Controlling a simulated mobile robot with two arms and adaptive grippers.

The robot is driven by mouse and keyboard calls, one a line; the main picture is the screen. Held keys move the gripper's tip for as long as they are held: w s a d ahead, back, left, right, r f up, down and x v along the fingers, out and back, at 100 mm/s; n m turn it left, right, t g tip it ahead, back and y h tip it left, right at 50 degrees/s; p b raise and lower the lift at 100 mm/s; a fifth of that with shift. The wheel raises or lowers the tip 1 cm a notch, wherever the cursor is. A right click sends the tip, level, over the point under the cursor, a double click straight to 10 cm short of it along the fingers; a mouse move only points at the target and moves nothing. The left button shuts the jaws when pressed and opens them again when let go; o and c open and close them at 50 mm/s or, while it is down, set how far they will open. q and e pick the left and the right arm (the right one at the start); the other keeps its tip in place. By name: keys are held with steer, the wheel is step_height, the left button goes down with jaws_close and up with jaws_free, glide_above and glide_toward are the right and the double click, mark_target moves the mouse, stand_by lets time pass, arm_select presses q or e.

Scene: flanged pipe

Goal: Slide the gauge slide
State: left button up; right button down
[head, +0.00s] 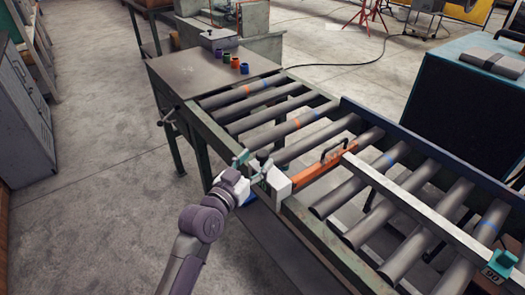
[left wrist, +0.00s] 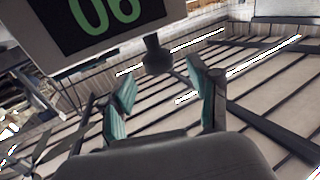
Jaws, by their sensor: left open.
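A white box-shaped unit (head: 278,183) sits on the near rail of the roller conveyor, at the end of an orange bar (head: 335,158) with a black handle. It looks like the gauge slide. In the left wrist view a pale unit has a dark display (left wrist: 105,18) with green digits, inverted or reading 06. Below it is a dark round knob (left wrist: 157,57). My left gripper (head: 252,165) is at the white unit, teal fingers open. In the wrist view the fingers (left wrist: 163,95) stand apart on either side below the knob; contact cannot be told. My right gripper is not in view.
A pale metal bar (head: 400,200) crosses the rollers to the right, with a teal block (head: 502,262) and a 90 label near its end. Small coloured cups (head: 226,58) stand on the table (head: 190,75) at the conveyor's far end. Floor left of the conveyor is clear.

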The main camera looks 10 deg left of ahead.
mark_target(258, 157)
arm_select(q)
steer(key=shift+x, duration=1.95)
jaws_close()
steer(key=shift+a, duration=0.15)
